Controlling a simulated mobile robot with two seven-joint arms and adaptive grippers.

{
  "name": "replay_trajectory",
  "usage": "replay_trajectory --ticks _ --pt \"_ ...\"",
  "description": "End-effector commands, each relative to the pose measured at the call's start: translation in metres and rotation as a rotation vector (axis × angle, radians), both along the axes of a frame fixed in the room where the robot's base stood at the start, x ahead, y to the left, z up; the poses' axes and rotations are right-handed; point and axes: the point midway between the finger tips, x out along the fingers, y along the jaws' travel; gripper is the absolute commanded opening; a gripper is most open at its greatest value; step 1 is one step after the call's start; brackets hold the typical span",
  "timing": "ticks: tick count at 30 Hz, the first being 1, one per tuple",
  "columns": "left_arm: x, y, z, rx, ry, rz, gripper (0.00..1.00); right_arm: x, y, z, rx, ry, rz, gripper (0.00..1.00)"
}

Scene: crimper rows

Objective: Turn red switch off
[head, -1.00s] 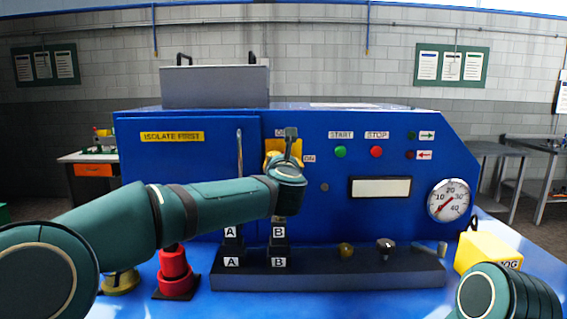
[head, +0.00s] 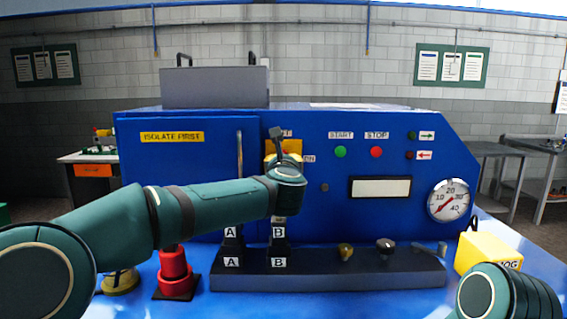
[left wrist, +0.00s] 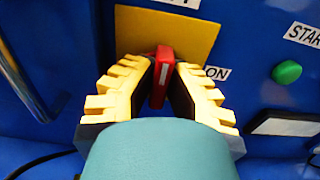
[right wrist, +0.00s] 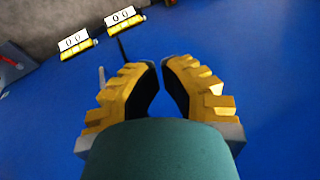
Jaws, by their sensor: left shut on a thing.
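The red switch handle (left wrist: 161,76) stands out from a yellow plate (left wrist: 195,38) on the blue machine front in the left wrist view. My left gripper (left wrist: 160,82) is shut on the handle, with one finger on each side. An ON label (left wrist: 217,73) is to the right of the handle. In the head view my left gripper (head: 272,158) is in front of the yellow plate (head: 292,146), and the handle is mostly hidden there.
Green START (head: 340,152) and red STOP (head: 376,152) buttons are to the right of the switch. A vertical door handle (head: 240,160) is close on its left. A dark block with levers (head: 330,276) stands below my left arm. A yellow box (head: 487,253) is at the right.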

Motion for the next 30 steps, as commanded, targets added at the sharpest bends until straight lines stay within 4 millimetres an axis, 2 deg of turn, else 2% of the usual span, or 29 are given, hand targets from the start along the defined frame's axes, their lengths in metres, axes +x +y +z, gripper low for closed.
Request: replay_trajectory --ticks 4,5,6,7,16,20,23,30 --pt "0.000 0.001 0.002 -0.001 -0.004 0.001 0.00 0.000 0.000 0.000 0.000 0.000 0.000 0.00" --pt "0.000 0.001 0.002 -0.001 -0.004 0.001 0.25 0.000 0.000 0.000 0.000 0.000 0.000 0.00" --pt "0.000 0.001 0.002 -0.001 -0.004 0.001 0.39 0.000 0.000 0.000 0.000 0.000 0.000 0.00" --pt "0.000 0.001 0.002 -0.001 -0.003 0.001 0.44 0.000 0.000 0.000 0.000 0.000 0.000 0.00" --pt "-0.001 0.000 0.001 0.000 -0.001 0.000 0.44 0.000 0.000 0.000 0.000 0.000 0.000 0.00" --pt "-0.008 0.000 0.002 0.001 -0.002 0.000 0.44 0.000 0.000 0.000 0.000 0.000 0.000 0.00" --pt "-0.021 0.000 0.002 0.001 -0.002 -0.001 0.44 0.000 0.000 0.000 0.000 0.000 0.000 0.00" --pt "-0.070 0.000 0.002 0.002 -0.004 -0.002 0.44 0.000 0.000 0.000 0.000 0.000 0.000 0.00"
